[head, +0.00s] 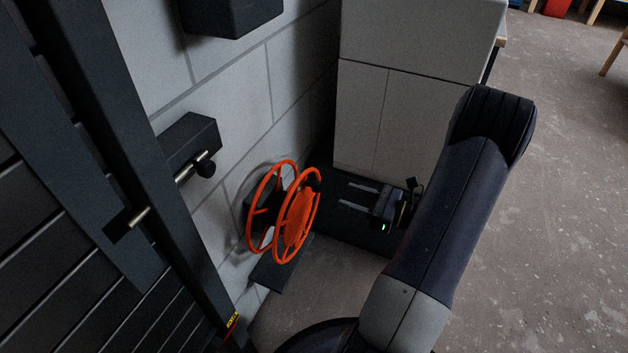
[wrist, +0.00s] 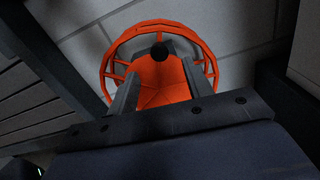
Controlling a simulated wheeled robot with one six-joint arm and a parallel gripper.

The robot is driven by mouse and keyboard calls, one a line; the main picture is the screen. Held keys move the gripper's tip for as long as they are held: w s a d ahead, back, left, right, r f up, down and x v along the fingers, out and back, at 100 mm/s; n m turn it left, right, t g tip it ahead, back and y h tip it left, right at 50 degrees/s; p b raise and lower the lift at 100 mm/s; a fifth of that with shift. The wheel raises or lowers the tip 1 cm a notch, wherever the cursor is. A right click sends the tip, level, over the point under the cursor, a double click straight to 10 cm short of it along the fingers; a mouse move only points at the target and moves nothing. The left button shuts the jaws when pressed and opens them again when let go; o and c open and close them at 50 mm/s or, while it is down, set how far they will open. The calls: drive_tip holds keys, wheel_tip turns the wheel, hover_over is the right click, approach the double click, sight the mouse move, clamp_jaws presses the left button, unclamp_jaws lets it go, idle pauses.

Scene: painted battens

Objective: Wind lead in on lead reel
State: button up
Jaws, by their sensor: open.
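The orange lead reel (head: 296,222) is mounted on the block wall, left of centre in the head view. It has two spoked rims and a small dark knob (head: 313,182) near the top of its front face. My gripper (head: 352,197) is open and empty to the right of the reel, its two fingers pointing at it with a gap between. In the wrist view the reel (wrist: 160,75) fills the upper middle, with the knob (wrist: 159,52) between and just beyond my fingertips (wrist: 150,68). No lead can be made out on the reel.
A dark slatted door or gate (head: 90,230) with a bolt (head: 187,170) stands at the left. A dark box (head: 232,12) is on the wall above. A pale cabinet (head: 385,120) stands behind my gripper. Open floor (head: 570,200) lies to the right.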

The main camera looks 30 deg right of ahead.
sight(320, 187)
drive_tip(key=b+x, duration=0.2)
drive_tip(key=x, duration=0.7)
drive_tip(key=shift+w+a, duration=0.2)
drive_tip(key=shift+a, duration=0.1)
clamp_jaws()
